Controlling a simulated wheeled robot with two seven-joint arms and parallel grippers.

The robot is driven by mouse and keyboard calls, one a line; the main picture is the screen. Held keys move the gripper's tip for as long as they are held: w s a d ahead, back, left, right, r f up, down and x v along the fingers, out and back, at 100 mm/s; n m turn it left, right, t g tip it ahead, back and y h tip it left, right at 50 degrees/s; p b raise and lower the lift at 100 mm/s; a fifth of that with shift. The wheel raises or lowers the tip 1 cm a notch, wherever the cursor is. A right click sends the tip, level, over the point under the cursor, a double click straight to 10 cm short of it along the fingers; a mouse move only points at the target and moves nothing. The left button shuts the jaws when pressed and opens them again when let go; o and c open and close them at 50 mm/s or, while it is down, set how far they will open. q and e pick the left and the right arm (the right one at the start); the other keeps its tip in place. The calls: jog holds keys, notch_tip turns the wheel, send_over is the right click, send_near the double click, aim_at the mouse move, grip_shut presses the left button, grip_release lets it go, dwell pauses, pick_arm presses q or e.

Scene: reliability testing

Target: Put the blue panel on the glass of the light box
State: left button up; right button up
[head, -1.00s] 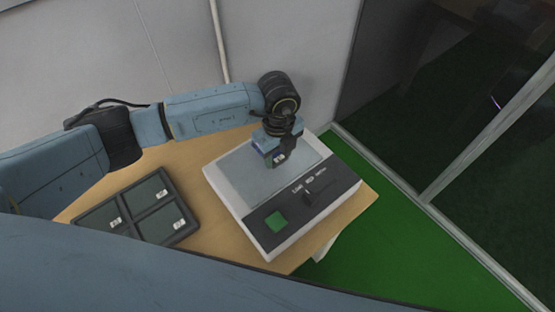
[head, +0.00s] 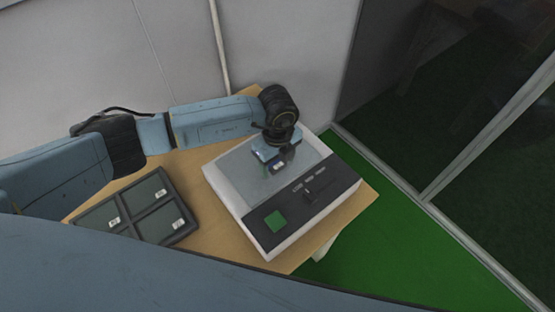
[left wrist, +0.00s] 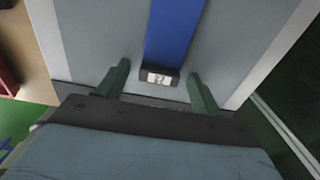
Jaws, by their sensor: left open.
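The light box (head: 217,188) stands on the table, a white case with a grey glass (head: 240,172) on top. My left gripper (head: 279,160) is over the glass in the head view and hides most of what is under it. In the left wrist view the blue panel (left wrist: 173,32) lies on the glass (left wrist: 105,35). Its dark end block (left wrist: 160,77) with a white label sits between the two green fingers of the left gripper (left wrist: 158,72). The fingers are open, with a gap on each side of the block. My right gripper is not in view.
A dark tray (head: 137,207) with several compartments and white labels lies left of the light box. The box's black front strip carries a green square (head: 275,221) and a small slider (head: 308,194). A wall stands behind, glass panes at right.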

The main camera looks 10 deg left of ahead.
pick_arm(q)
notch_tip(320, 180, up, 12)
jog(key=shift+r, duration=0.15)
dwell(0.4)
dwell(1.2)
